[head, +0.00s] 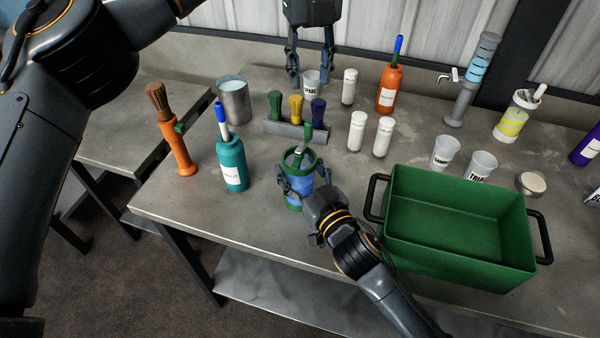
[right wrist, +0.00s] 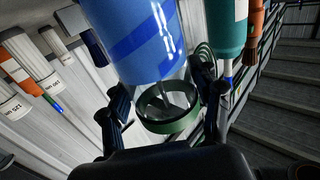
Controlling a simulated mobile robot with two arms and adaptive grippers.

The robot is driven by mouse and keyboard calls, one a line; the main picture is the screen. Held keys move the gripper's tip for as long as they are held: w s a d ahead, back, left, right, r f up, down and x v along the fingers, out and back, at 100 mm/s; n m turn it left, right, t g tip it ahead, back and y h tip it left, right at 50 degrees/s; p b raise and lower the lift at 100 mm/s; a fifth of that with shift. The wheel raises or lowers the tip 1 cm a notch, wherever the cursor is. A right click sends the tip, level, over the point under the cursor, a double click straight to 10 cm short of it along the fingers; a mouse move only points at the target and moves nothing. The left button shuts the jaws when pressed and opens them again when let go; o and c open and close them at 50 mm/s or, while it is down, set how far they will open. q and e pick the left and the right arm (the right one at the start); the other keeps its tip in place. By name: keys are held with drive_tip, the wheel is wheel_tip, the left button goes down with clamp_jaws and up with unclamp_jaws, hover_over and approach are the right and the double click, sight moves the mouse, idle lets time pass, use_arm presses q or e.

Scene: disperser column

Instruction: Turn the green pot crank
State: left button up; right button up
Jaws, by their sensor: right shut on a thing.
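The pot (head: 301,190) is a clear cylinder with blue inside and green rings, standing near the front edge of the table. Its crank (head: 308,132) rises from the top with a green upright handle. My right gripper (head: 305,184) is shut around the pot's side from the front. In the right wrist view the pot (right wrist: 140,40) appears between the fingers of the right gripper (right wrist: 165,100), with a green ring (right wrist: 178,128) at one end. My left gripper (head: 312,78) is open, fingers pointing down, at the back of the table over a small cup, clear of the crank.
A rack with green, yellow and blue-handled tools (head: 296,130) stands just behind the pot. A teal bottle (head: 232,165) and an orange brush (head: 177,145) are to the left. A green crate (head: 455,268) is close on the right. White jars (head: 357,130) stand behind.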

use_arm(q)
drive_tip(key=m+t+y, duration=0.1)
drive_tip(key=m+t, duration=0.3)
drive_tip(key=m, duration=3.2)
approach(309, 123)
drive_tip(key=x, duration=1)
drive_tip(key=shift+w+f, duration=0.15)
drive_tip(key=shift+f, duration=0.15)
clamp_jaws()
